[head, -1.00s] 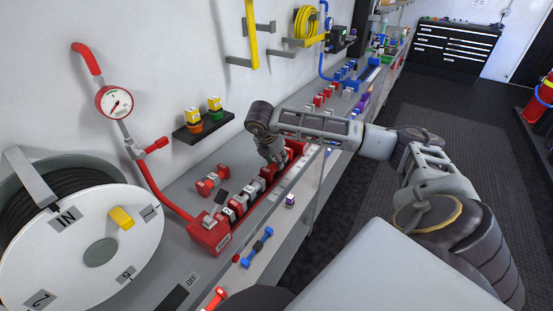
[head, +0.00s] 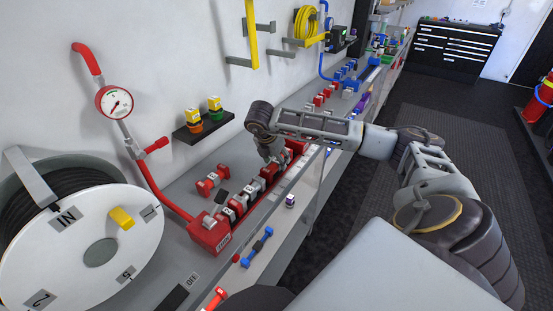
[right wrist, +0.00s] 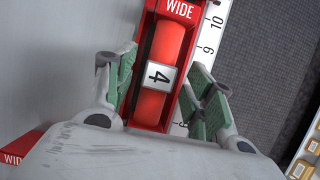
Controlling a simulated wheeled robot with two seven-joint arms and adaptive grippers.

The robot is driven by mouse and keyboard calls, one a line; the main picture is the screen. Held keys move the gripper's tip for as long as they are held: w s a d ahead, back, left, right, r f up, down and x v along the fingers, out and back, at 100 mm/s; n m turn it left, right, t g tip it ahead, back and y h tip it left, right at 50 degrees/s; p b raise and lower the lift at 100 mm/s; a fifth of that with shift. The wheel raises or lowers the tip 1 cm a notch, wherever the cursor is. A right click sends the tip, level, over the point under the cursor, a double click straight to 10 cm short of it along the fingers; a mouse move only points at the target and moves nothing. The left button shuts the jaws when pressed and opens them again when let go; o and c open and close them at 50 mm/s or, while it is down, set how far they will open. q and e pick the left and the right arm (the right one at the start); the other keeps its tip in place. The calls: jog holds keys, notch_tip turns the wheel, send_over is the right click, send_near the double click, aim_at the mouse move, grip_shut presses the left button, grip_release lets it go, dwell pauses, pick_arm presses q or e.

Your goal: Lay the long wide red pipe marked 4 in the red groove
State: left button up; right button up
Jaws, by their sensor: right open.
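The wide red pipe marked 4 (right wrist: 160,77) lies lengthwise in the red groove (right wrist: 178,10), between its side walls, in the right wrist view. Its white label faces up. My right gripper (right wrist: 163,82) is open, with one green-padded finger on each side of the pipe and a visible gap to it. In the head view my right gripper (head: 271,159) is over the far part of the red groove block (head: 210,232) and hides much of the pipe there. My left gripper is not in view.
A ruler strip with numbers (right wrist: 207,50) runs along the groove's right side. Several grey and red pieces fill the near part of the groove block. A red dumbbell-shaped piece (head: 212,181) lies on the shelf to the left. A hose reel (head: 95,235) stands at the near left.

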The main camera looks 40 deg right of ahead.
jog(key=shift+a+r, duration=0.2)
jog(key=shift+r, duration=0.25)
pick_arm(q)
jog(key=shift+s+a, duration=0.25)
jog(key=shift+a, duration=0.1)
pick_arm(e)
jog(key=v, duration=1.1)
